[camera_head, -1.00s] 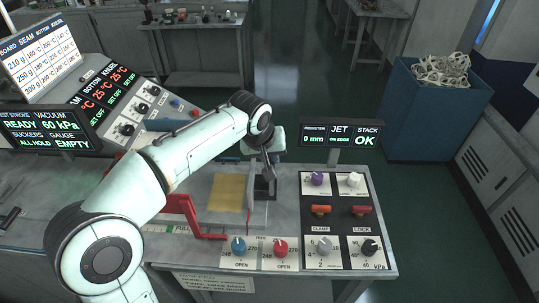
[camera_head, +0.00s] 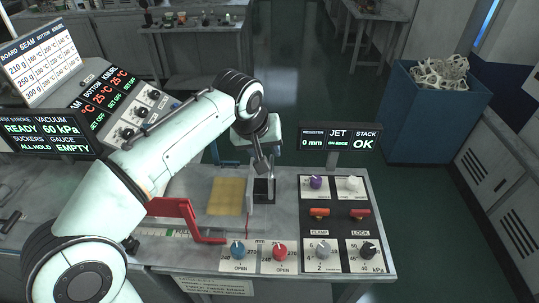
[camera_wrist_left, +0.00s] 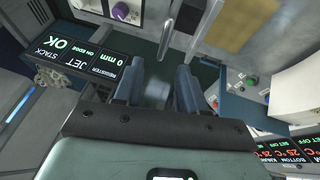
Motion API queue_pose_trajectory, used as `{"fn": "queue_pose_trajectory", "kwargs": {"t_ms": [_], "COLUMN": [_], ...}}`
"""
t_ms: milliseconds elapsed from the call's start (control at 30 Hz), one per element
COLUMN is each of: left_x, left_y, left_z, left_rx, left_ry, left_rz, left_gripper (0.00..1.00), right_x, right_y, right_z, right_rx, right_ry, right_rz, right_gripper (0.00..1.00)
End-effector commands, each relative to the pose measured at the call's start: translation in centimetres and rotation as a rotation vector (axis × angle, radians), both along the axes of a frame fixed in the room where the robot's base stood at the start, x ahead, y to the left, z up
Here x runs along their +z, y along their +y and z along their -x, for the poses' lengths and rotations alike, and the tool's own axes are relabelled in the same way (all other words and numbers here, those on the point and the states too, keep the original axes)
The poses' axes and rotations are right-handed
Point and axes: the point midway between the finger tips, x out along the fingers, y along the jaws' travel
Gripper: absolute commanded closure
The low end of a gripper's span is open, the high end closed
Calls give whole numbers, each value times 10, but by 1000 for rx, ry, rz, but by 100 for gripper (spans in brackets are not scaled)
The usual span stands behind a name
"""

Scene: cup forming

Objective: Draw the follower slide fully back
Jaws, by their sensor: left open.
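My left gripper (camera_head: 262,160) hangs over the far side of the bench, past the tan sheet stack (camera_head: 226,196). In the left wrist view its two grey fingers (camera_wrist_left: 155,88) stand apart with nothing clearly between them. The black block (camera_head: 263,190) to the right of the stack, which looks like part of the follower slide, is below and nearer than the fingers. In the left wrist view a dark piece (camera_wrist_left: 189,14) and a thin metal rod (camera_wrist_left: 166,30) lie beyond the fingertips, apart from them. The slide's exact position is hard to tell. My right gripper is out of view.
A red bracket (camera_head: 185,215) stands left of the stack. The control panel (camera_head: 337,275) with knobs and levers lies at the right. The JET display (camera_head: 340,137) reads 0 mm, on edge, stack OK. A blue bin (camera_head: 430,110) stands on the floor at the right.

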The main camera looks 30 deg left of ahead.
Motion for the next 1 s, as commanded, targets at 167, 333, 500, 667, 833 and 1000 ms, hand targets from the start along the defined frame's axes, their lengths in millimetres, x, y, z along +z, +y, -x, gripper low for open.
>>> {"fn": "queue_pose_trajectory", "kwargs": {"t_ms": [167,333,500,667,833,1000], "left_x": [36,51,55,54,54,54], "left_y": [-2,-3,-3,-3,-3,-3], "left_z": [14,22,25,25,25,25], "left_rx": [-2,-3,-3,-3,-2,-2], "left_ry": [-5,-2,1,1,0,0], "left_rz": [1,1,1,1,0,0], "left_gripper": [60,60,60,60,60,60], "right_x": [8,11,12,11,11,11], "right_y": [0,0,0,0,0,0], "right_z": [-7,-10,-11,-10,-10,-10], "right_rx": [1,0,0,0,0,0], "right_ry": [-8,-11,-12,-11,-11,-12], "right_rz": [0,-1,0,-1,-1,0], "right_gripper": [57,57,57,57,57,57]}}
